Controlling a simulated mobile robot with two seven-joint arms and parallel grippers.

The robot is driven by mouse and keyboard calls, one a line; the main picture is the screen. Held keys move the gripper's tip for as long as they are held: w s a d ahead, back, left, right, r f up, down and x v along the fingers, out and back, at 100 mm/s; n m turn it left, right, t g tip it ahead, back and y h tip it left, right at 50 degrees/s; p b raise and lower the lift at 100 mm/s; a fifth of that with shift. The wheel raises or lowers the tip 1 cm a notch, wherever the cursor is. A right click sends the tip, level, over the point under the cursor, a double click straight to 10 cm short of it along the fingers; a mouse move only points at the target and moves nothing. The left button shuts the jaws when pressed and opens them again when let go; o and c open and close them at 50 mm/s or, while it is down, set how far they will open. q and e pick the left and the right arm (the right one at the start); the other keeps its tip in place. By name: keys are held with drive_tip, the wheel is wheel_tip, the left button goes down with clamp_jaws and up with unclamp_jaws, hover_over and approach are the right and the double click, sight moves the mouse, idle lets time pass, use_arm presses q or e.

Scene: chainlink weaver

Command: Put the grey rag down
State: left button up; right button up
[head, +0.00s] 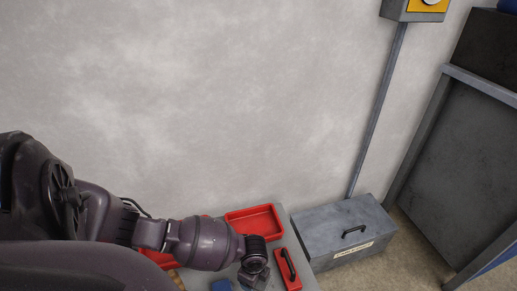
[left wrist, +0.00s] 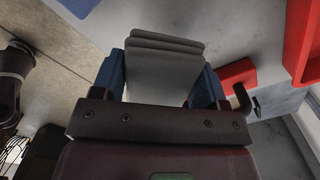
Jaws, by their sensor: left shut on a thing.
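The grey rag (left wrist: 165,72) shows in the left wrist view as a folded, layered pad. My left gripper (left wrist: 160,82) is shut on it, with one blue finger on each side. In the head view my left arm comes in from the left, and its wrist end is over the small grey table (head: 308,278) at the bottom. The rag cannot be made out there, as the arm hides that area. Whether the rag touches the table is not clear. My right gripper is not in view.
A red tray (head: 256,222) sits at the table's back edge. A red thing with a black handle (head: 289,268) lies right of my left wrist. A grey metal box (head: 340,225) stands right of the table. A plain wall (head: 200,90) is behind.

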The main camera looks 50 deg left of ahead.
use_arm(q)
drive_tip(key=shift+f, duration=0.6)
wheel_tip(320, 180, down, 4)
drive_tip(key=shift+s+r+b, duration=0.1)
drive_tip(key=shift+r+b, duration=0.15)
drive_tip(key=shift+b, duration=0.7)
drive_tip(key=shift+f, duration=0.25)
drive_tip(key=shift+w+r, duration=0.1)
drive_tip(key=shift+w, duration=0.1)
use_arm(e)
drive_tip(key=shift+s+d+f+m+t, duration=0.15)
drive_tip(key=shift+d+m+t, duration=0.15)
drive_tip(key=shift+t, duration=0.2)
use_arm(q)
drive_tip(key=o, duration=1.2)
drive_tip(key=shift+f, duration=0.2)
